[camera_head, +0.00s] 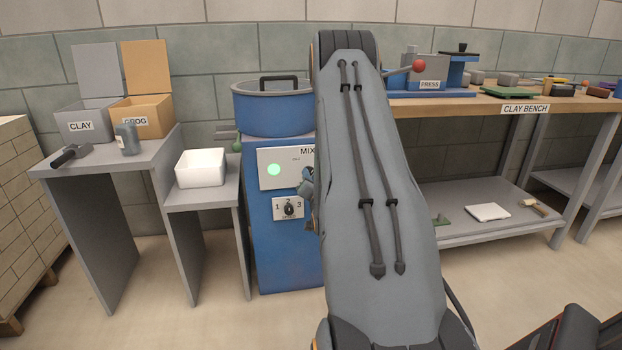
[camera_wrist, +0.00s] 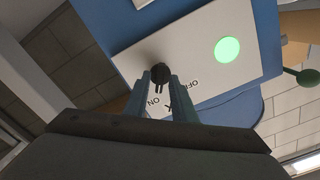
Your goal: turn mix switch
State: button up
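The blue mixer (camera_head: 285,250) has a white panel marked MIX (camera_head: 278,168) with a lit green light (camera_head: 274,170). The right part of this panel is hidden behind my arm in the head view. In the wrist view, the panel (camera_wrist: 195,60) is tilted, with the green light (camera_wrist: 227,49) and OFF and ON marks. The dark mix switch knob (camera_wrist: 160,71) is at the tips of my gripper (camera_wrist: 162,78). The two fingers are apart, one on each side of the knob, with a gap between them. Only a small part of my gripper shows beside my arm in the head view.
A numbered dial (camera_head: 289,208) sits below the panel. A blue pot (camera_head: 273,105) tops the mixer. A white bin (camera_head: 201,168) stands on a low side table to the left. The clay bench (camera_head: 470,103) with a press is to the right.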

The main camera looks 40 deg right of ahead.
jog(key=shift+s, duration=0.1)
jog(key=p+v, duration=0.1)
jog(key=v, duration=0.6)
jog(key=shift+s+a, duration=0.2)
jog(key=shift+s, duration=0.1)
dwell(0.4)
